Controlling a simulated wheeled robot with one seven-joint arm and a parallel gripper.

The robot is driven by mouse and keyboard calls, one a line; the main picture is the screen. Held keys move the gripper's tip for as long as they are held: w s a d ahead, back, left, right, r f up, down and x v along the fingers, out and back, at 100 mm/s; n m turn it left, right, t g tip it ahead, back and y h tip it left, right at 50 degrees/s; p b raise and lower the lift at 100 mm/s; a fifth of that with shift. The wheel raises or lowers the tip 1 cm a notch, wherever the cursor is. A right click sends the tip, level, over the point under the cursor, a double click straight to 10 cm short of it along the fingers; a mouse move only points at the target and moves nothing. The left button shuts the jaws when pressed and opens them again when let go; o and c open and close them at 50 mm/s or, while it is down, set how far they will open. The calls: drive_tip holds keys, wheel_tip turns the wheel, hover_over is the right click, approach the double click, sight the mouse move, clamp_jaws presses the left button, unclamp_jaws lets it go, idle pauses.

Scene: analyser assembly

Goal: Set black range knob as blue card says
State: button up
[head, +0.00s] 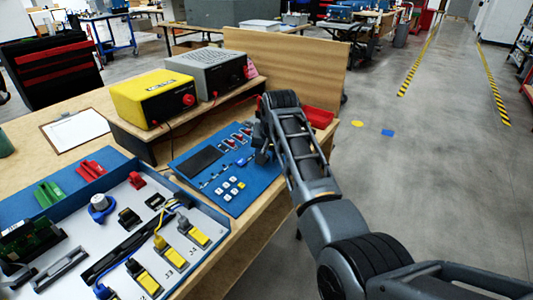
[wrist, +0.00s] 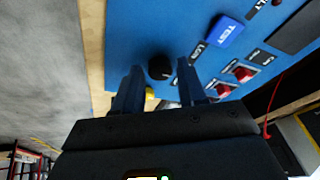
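The black range knob (wrist: 160,67) is a round dark knob on the blue panel (wrist: 135,30). In the wrist view it lies beyond and between the two fingertips of my gripper (wrist: 160,80). The fingers are apart with a gap around the knob's line; I cannot tell how deep they reach. In the head view my gripper (head: 262,152) is over the right part of the blue panel (head: 190,183) and hides the knob. No readable card setting shows.
A yellow instrument (head: 152,97) and a grey one (head: 208,70) stand on a shelf behind the panel. A red tray (head: 319,117) is near my arm. A blue-edged board (head: 140,240) lies front left.

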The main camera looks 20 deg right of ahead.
clamp_jaws()
drive_tip(key=shift+p, duration=0.3)
drive_tip(key=shift+d+r+n+y+p, duration=0.15)
drive_tip(key=shift+n+y+p, duration=0.15)
drive_tip(key=shift+n+p, duration=0.55)
drive_tip(key=n, duration=0.3)
drive_tip(key=shift+d+y, duration=0.1)
drive_tip(key=shift+y, duration=0.3)
drive_tip(key=n+y, duration=0.1)
drive_tip(key=n, duration=0.2)
drive_tip(key=shift+d+n+p, duration=0.1)
drive_tip(key=shift+n+p, duration=0.25)
drive_tip(key=shift+n+y+b, duration=0.4)
drive_tip(key=shift+n, duration=1.5)
